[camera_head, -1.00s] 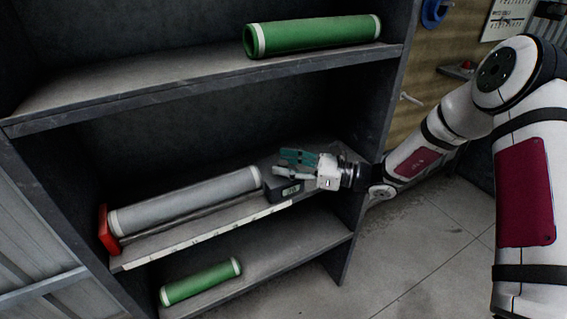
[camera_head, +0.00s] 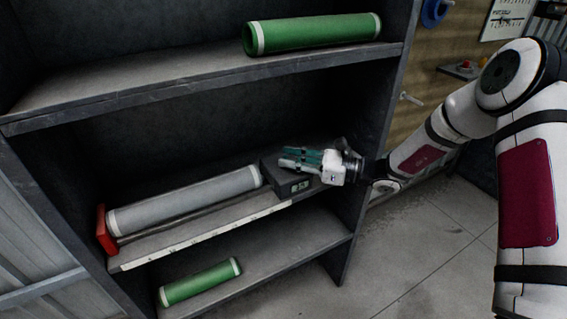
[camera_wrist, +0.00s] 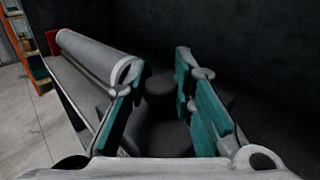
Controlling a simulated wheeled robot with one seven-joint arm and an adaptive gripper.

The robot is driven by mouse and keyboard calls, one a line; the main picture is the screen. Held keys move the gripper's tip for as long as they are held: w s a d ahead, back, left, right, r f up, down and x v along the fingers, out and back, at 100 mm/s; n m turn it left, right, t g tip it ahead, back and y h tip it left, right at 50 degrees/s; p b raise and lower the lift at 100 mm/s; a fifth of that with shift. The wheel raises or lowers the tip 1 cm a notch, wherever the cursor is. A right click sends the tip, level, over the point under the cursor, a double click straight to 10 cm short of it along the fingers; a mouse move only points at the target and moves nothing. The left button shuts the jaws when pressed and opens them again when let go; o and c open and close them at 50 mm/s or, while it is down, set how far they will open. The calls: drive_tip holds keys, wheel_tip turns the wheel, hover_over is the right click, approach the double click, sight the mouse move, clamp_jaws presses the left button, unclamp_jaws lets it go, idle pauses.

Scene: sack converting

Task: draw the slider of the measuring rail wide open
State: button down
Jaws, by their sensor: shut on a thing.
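The measuring rail (camera_head: 205,236) lies along the middle shelf, with a pale scale strip on its front edge. A red end stop (camera_head: 106,230) stands at its left end. The slider (camera_head: 284,184) is a dark block with a small display near the rail's right end. A grey roll (camera_head: 185,201) with pale ends lies between stop and slider. My gripper (camera_head: 298,158), with teal fingers, is at the slider's top right. In the wrist view its fingers (camera_wrist: 160,92) stand apart around a dark round part of the slider, partly hidden and dim.
A green roll (camera_head: 312,35) lies on the upper shelf and a smaller one (camera_head: 200,282) on the lower shelf. The shelf unit's right upright (camera_head: 375,130) is close by my wrist. Floor to the right is clear.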

drive_tip(key=w+d, duration=0.1)
drive_tip(key=d, duration=0.1)
drive_tip(key=w+d, duration=0.1)
drive_tip(key=w+d+b, duration=0.1)
drive_tip(key=w+d, duration=0.1)
drive_tip(key=shift+d, duration=0.3)
drive_tip(key=c, duration=1.3)
unclamp_jaws()
drive_tip(key=shift+d, duration=0.15)
drive_tip(key=shift+c, duration=0.2)
drive_tip(key=s+d, duration=0.2)
drive_tip(key=d, duration=0.9)
drive_tip(key=shift+s+d, duration=0.2)
drive_tip(key=shift+d, duration=0.15)
